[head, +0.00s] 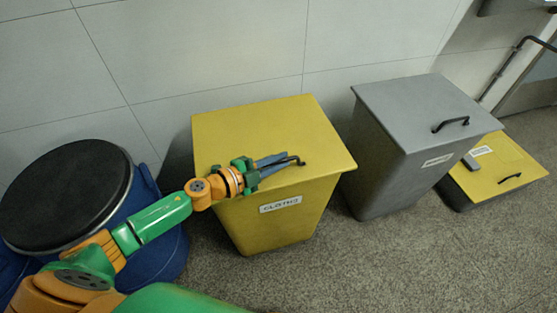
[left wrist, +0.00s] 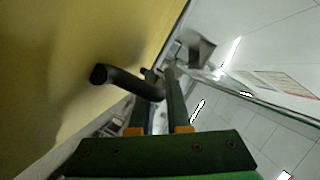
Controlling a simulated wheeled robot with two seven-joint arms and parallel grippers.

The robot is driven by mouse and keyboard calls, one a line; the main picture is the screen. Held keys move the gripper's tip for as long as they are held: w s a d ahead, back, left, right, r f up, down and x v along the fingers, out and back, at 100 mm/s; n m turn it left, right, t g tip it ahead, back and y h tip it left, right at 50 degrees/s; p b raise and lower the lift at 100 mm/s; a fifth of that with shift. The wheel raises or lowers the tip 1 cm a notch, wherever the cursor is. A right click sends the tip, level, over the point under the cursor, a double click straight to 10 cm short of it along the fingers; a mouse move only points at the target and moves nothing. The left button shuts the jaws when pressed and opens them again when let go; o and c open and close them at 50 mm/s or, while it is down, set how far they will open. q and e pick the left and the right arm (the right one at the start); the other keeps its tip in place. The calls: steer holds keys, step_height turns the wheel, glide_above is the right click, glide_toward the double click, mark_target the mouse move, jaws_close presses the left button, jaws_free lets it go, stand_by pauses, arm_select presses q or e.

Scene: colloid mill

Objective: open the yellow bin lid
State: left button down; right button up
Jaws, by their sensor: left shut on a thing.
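The yellow bin (head: 275,225) labelled "CLOTHS" stands on the floor in the middle of the head view. Its yellow lid (head: 240,125) lies flat on top and looks closed. A black handle (head: 296,160) sits near the lid's front edge; it also shows in the left wrist view (left wrist: 118,80). My left gripper (head: 285,160) reaches over the lid from the left, its fingers shut on the handle. The left wrist view shows the two fingers (left wrist: 160,95) at the handle's bar. My right gripper is in neither view.
A grey lidded bin (head: 385,150) stands to the right. Beyond it is a low box with a yellow lid (head: 495,165). A blue drum with a black top (head: 70,195) stands at the left. A tiled wall (head: 200,50) is behind. The speckled floor (head: 400,265) in front is clear.

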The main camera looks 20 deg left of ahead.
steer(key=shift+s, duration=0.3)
arm_select(q)
steer(key=shift+f, duration=0.1)
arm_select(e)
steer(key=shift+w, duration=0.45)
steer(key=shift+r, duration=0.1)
